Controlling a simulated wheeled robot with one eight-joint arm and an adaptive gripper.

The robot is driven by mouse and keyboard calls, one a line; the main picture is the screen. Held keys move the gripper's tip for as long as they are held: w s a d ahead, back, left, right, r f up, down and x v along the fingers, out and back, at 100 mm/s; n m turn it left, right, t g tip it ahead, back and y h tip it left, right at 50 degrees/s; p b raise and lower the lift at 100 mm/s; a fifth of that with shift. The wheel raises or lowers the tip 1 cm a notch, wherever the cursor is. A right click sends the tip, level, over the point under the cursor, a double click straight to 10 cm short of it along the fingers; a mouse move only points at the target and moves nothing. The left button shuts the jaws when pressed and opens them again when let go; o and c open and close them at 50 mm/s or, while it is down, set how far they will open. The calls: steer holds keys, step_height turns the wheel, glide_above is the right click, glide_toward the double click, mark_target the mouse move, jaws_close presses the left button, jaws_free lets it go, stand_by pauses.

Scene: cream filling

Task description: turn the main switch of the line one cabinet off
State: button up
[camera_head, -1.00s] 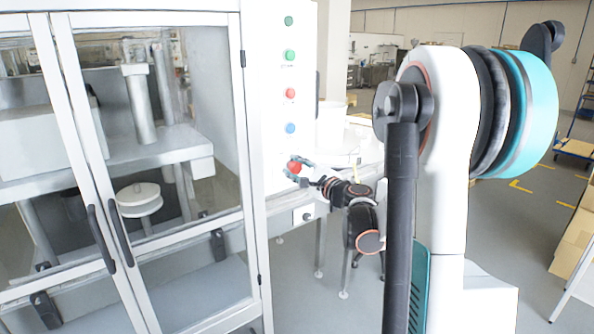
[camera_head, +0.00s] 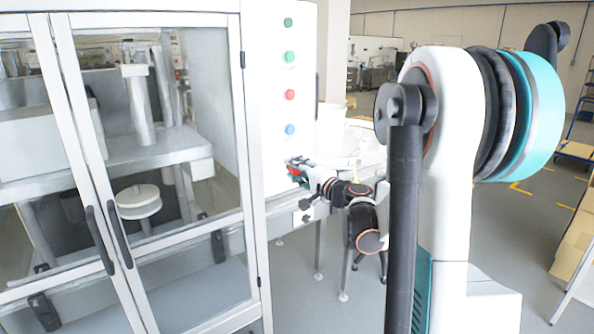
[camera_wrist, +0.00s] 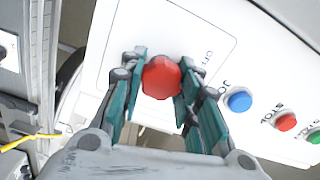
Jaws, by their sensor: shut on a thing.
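The main switch is a round red knob (camera_wrist: 161,77) low on the white control panel (camera_head: 279,110), at the cabinet's right side. In the wrist view the two teal-padded fingers of my gripper (camera_wrist: 163,88) are on either side of the knob and shut on it. In the head view my gripper (camera_head: 299,171) is against the lower panel and largely hides the knob. Small lettering beside the knob is too unclear to read for certain.
Above the knob are a blue button (camera_head: 290,129), a red button (camera_head: 290,95) and green buttons (camera_head: 290,57). The cabinet's glass doors (camera_head: 160,150), with black handles, are closed on the left. A light work surface (camera_head: 360,150) lies behind my arm.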

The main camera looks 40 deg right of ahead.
steer(key=shift+n, duration=0.5)
steer(key=o, duration=1.1)
steer(key=s, duration=1.2)
